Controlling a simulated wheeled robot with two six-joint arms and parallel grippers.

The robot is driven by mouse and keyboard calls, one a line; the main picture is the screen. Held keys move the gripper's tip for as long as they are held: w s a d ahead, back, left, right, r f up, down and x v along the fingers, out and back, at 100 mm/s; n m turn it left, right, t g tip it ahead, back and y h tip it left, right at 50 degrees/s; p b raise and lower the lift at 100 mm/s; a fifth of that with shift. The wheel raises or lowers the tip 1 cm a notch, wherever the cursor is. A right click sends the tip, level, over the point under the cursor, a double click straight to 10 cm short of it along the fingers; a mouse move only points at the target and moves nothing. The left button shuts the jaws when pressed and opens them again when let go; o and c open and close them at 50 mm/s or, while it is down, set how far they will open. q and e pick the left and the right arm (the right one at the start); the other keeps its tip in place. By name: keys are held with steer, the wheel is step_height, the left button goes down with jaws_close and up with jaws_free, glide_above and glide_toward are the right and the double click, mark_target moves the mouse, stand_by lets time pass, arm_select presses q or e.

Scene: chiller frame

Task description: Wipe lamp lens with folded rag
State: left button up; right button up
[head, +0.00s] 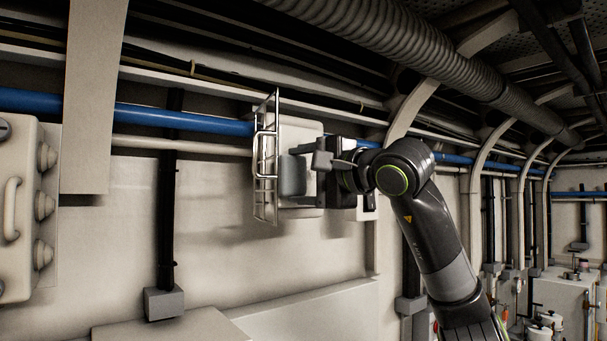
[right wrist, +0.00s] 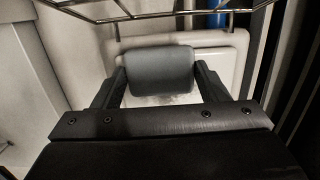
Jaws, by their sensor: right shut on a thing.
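The folded rag is a dark grey padded block (right wrist: 160,70), held between the two fingers of my right gripper (right wrist: 160,85). In the head view the rag (head: 292,175) is at the lamp, just behind the wire guard. The lamp is a pale box (head: 300,130) on the wall; its whitish lens face (right wrist: 165,100) shows around and below the rag in the right wrist view. I cannot tell whether the rag touches the lens. The wire guard (head: 265,165) stands swung out at the lamp's left side. My right gripper (head: 325,165) reaches in from the right. My left gripper is out of view.
A blue pipe (head: 190,117) runs along the wall behind the lamp. A pale box with knobs (head: 20,205) is at the far left. A ribbed duct (head: 400,35) passes overhead. A ledge (head: 310,315) lies below. The wall beneath the lamp is clear.

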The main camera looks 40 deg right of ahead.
steer(key=shift+w+p, duration=0.4)
steer(key=shift+w, duration=0.3)
steer(key=shift+d, duration=0.1)
